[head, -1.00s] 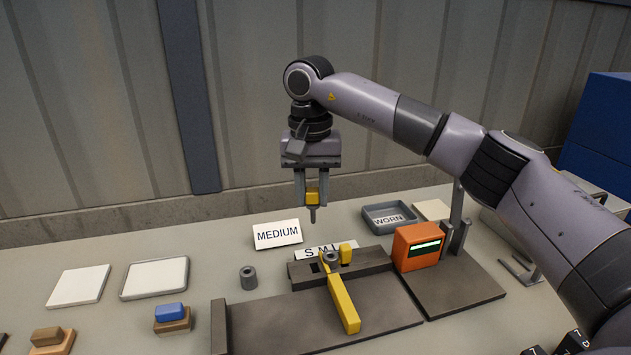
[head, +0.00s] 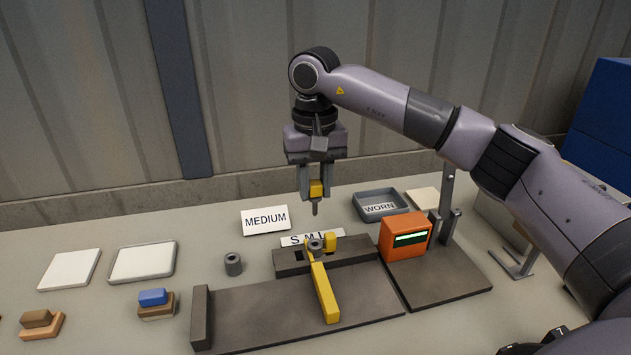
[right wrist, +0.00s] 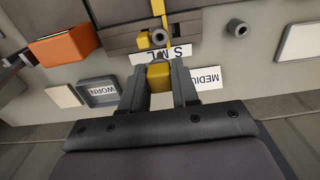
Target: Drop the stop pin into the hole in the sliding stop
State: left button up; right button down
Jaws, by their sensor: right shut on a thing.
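My right gripper (head: 316,190) is shut on the stop pin (head: 316,188), which has a yellow head and a grey tip pointing down. The pin hangs upright in the air above the dark fixture rail (head: 350,252). A yellow block (head: 331,240) stands beside the ring. My left gripper is not in view.
An orange box with a display (head: 406,237) stands right of the rail. A loose grey ring (head: 233,263) stands to the left. MEDIUM (head: 266,220) and S M L cards lie behind, with a grey WORN tray (head: 380,204) at the back right.

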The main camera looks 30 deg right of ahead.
aim_at(315, 215)
jog(key=shift+f, duration=0.1)
jog(key=shift+f+b, duration=2.35)
jog(key=shift+f, duration=0.45)
jog(key=shift+p, duration=0.55)
jog(key=shift+f+b, duration=1.2)
jog(key=shift+f, duration=0.75)
jog(key=c, duration=0.8)
grip_release()
